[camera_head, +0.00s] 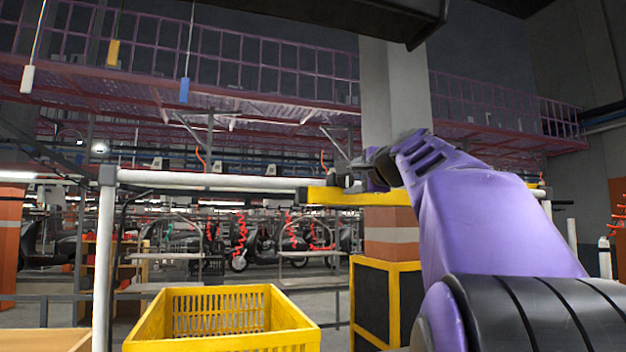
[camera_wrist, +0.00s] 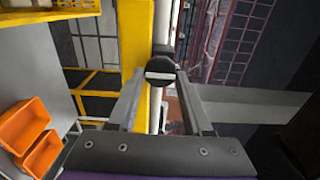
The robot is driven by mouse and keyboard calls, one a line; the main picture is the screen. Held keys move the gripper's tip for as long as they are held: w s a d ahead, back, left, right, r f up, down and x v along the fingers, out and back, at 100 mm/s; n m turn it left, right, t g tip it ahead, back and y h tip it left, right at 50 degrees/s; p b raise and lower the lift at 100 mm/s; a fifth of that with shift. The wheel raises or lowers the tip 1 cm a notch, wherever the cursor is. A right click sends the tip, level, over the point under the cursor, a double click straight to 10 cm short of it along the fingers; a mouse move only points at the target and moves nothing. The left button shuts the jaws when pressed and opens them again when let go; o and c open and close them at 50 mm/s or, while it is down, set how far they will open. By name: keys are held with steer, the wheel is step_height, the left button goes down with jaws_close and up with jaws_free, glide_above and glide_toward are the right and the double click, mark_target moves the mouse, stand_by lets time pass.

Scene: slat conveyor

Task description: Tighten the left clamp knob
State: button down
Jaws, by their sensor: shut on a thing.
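A round black knob with a pale bar across its face (camera_wrist: 160,71) is in the middle of the wrist view. The two fingers of my gripper (camera_wrist: 161,80) stand either side of it and are shut on it. In the head view my gripper (camera_head: 359,168) reaches to the white rail (camera_head: 225,181) beside the yellow beam (camera_head: 385,198). Small dark clamp parts show there, but the knob is largely hidden by the gripper and cannot be told apart. How tight the knob is cannot be seen.
A yellow crate (camera_head: 222,340) stands at the lower front of the head view. A concrete pillar (camera_head: 395,85) rises behind the beam. Orange bins (camera_wrist: 25,125) lie at the left of the wrist view. Scooters and red coiled hoses are farther back.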

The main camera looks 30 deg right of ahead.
stand_by(0.3)
steer(key=shift+c, duration=1.6)
jaws_free()
steer(key=shift+r, duration=0.15)
